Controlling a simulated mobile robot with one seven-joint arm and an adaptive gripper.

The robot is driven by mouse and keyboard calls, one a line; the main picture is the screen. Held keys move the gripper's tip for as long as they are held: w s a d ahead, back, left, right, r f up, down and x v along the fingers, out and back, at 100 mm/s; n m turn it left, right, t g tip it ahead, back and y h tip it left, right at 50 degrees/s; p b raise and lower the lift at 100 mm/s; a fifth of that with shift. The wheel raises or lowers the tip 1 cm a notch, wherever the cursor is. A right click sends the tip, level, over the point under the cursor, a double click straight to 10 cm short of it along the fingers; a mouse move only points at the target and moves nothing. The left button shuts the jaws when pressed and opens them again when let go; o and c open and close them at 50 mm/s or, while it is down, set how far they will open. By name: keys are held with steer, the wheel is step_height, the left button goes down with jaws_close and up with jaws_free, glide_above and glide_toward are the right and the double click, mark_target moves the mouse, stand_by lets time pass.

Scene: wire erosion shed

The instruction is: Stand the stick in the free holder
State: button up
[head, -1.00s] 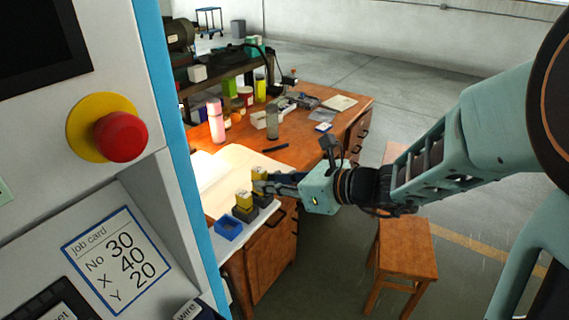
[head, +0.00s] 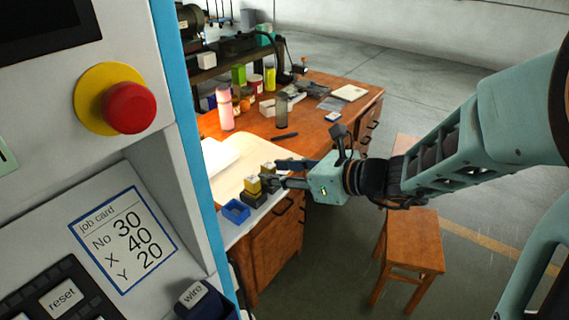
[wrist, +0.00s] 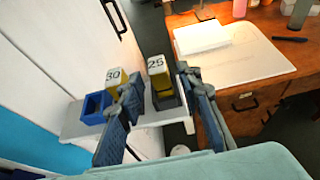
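A yellow stick with a white top marked 25 (wrist: 157,72) stands upright in a dark holder (wrist: 167,103). It also shows in the head view (head: 267,169). My gripper (wrist: 159,78) is open, with one finger on each side of this stick; there are visible gaps in the wrist view. In the head view my gripper (head: 272,173) reaches in from the right. A second yellow stick, marked 30 (wrist: 114,76), stands to the left; my left finger partly hides it and its holder. An empty blue holder (wrist: 94,108) sits at the left end of the row.
The holders stand on a pale ledge (wrist: 75,127) beside the white machine (head: 130,40). A wooden desk (head: 310,116) behind carries a pale board (wrist: 240,62), a pink bottle (head: 225,110), a grey cylinder (head: 281,110) and a dark pen (head: 285,136). A stool (head: 412,238) stands right.

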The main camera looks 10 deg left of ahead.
steer(key=shift+r+p, duration=0.65)
steer(key=shift+p, duration=0.05)
steer(key=v, duration=1.2)
